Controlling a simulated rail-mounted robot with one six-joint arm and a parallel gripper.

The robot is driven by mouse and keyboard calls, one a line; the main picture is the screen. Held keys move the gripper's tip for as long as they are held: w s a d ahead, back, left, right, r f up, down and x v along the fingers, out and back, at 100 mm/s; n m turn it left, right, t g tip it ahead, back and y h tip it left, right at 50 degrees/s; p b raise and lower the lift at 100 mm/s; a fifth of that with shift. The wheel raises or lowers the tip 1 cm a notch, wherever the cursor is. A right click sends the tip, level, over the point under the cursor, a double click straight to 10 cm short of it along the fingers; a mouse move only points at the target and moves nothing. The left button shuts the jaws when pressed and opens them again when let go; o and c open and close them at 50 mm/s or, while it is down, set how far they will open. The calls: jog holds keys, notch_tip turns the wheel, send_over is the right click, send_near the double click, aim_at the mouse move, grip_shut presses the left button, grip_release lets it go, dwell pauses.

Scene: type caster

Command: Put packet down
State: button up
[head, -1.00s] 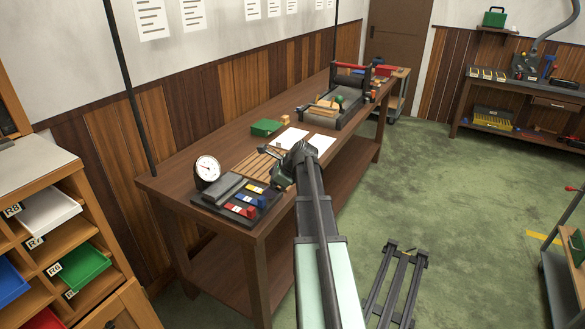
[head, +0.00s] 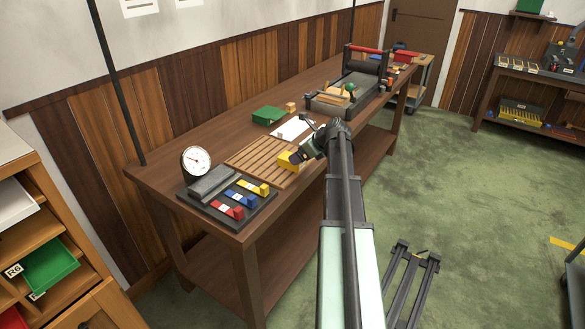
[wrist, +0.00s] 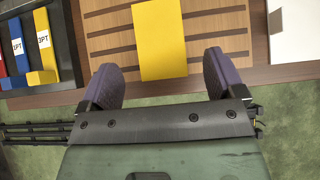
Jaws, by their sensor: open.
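The yellow packet (head: 289,162) lies on the slatted wooden rack (head: 246,156) near the table's front edge. In the wrist view the packet (wrist: 158,40) lies across the slats of the rack (wrist: 110,42), ahead of my fingers and between their lines. My gripper (wrist: 161,75) is open and empty, with purple finger pads apart on either side of the packet's near end. In the head view my gripper (head: 303,150) is just right of the packet and partly hides it.
Left of the rack is a dark tray (head: 214,212) with red, blue and yellow blocks, beside a round dial (head: 196,161). White paper (head: 291,128), a green box (head: 269,116) and a press-like device (head: 350,95) stand farther back.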

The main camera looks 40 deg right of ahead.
jog(key=shift+w+a+f, duration=0.1)
jog(key=shift+w+f, duration=0.25)
jog(key=shift+f, duration=0.05)
jog(key=b+x, duration=0.3)
jog(key=x, duration=0.2)
jog(key=shift+f+b, duration=0.15)
jog(key=shift+b, duration=0.2)
jog(key=shift+r, duration=0.2)
jog(key=c, duration=1.6)
jog(key=shift+o, duration=0.2)
jog(key=shift+r+p, duration=0.1)
jog(key=shift+p, duration=0.25)
notch_tip(320, 180, up, 20)
jog(key=p, duration=1.9)
jog(key=shift+p, duration=0.4)
